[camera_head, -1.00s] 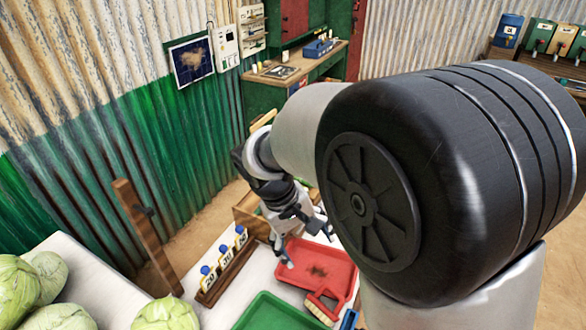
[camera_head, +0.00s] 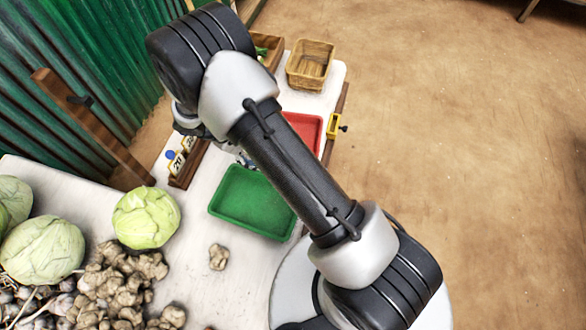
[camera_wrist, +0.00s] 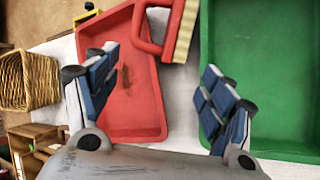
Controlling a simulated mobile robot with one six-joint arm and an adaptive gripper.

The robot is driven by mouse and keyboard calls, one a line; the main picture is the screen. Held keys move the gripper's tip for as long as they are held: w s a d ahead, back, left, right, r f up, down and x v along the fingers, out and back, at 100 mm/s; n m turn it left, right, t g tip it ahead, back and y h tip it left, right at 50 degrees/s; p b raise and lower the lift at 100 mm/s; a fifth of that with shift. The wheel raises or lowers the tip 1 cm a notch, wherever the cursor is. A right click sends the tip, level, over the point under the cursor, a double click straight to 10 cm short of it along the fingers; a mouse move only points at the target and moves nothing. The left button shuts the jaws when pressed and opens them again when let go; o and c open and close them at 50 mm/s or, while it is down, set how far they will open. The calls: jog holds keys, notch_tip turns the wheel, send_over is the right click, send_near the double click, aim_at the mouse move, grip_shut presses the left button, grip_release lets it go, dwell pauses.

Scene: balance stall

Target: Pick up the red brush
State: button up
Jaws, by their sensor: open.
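The red brush (camera_wrist: 150,42) shows at the top of the wrist view, with a red handle and pale bristles. It lies at the side of the red tray (camera_wrist: 118,105) nearest the green tray (camera_wrist: 262,70); its upper end is cut off by the frame. My gripper (camera_wrist: 161,66) is open and empty, its two blue-padded fingers spread, with the brush lying ahead between the fingertip directions. In the head view my arm hides the brush and most of the gripper; part of the red tray (camera_head: 309,125) and the green tray (camera_head: 255,208) show there.
A wicker basket (camera_head: 310,64) stands at the table's far end. Number cards (camera_head: 182,160) stand in a wooden rack left of the trays. A yellow item (camera_head: 334,126) is at the right edge. Cabbages (camera_head: 146,217) and ginger (camera_head: 118,285) lie at the front left.

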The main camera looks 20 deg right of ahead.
jog(key=b+x, duration=0.2)
jog(key=x, duration=0.7)
jog(key=shift+f+b, duration=0.15)
jog(key=shift+b, duration=0.2)
grip_shut()
dwell(0.6)
